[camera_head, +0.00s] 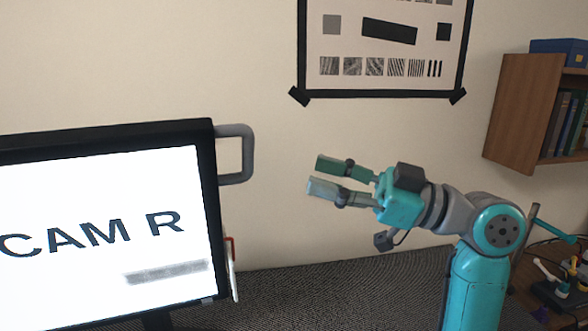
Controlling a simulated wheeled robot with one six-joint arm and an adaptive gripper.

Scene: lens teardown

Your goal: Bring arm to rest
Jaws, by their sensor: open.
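My arm stands up from the lower right of the view. My gripper (322,175) is raised in front of the bare wall and points left. Its two fingers are apart, and nothing shows between them. It is to the right of the monitor and apart from it, above the dark textured surface.
A monitor (212,200) reading "CAM R" fills the lower left, with a grey handle (247,155) on its side. A framed test chart (345,50) hangs above. A wooden shelf (520,110) with books is at right. Small parts (560,285) lie at lower right. The dark surface (340,290) is clear between.

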